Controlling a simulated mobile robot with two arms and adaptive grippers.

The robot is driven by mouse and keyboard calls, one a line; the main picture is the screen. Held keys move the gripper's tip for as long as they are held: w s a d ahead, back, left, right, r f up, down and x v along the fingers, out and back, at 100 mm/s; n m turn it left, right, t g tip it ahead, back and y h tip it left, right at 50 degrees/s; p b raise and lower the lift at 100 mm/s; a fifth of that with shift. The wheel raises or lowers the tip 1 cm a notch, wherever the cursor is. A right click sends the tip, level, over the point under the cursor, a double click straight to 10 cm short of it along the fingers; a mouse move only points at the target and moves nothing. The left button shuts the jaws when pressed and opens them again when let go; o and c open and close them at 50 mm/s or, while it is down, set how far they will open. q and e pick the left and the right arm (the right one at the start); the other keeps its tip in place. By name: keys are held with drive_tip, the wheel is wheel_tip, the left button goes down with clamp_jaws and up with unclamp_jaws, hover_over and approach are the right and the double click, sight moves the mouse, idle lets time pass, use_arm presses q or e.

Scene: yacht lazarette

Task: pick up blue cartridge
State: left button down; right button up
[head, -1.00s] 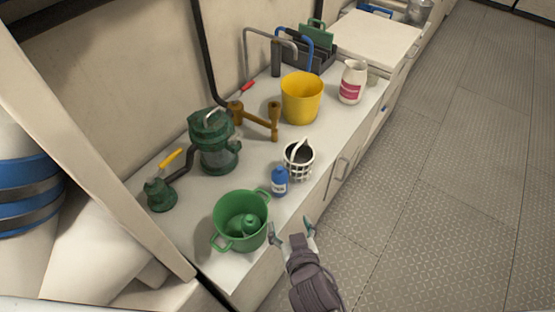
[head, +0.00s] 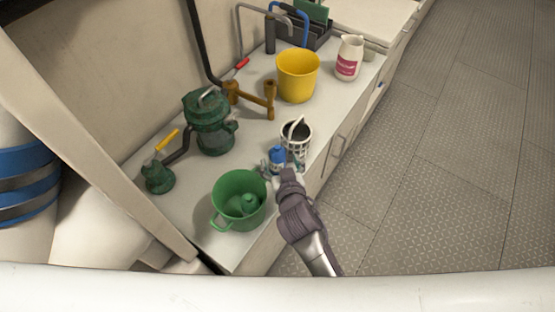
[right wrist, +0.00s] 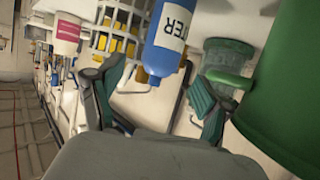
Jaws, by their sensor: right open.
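The blue cartridge (head: 277,157) stands upright on the white counter, between the green pot and the white basket. It also shows in the right wrist view (right wrist: 168,52), with a white label reading "TER", between the two open fingers and a little beyond them. My right gripper (head: 281,171) is open at the near side of the cartridge, at the counter's front edge; its fingers also show in the right wrist view (right wrist: 160,88). I cannot tell whether either finger touches the cartridge. The cartridge's lower part is partly hidden by the gripper in the head view. My left gripper is not in view.
A green pot (head: 228,188) stands close to the left of the cartridge, and a white basket (head: 296,140) close behind it. A green strainer housing (head: 212,130), brown crank (head: 262,98), yellow bucket (head: 298,76) and white jug (head: 349,58) stand farther back. The floor at right is clear.

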sight(279, 156)
drive_tip(key=x, duration=0.4)
drive_tip(key=c, duration=1.3)
drive_tip(key=shift+o, duration=0.2)
drive_tip(key=shift+r, duration=0.1)
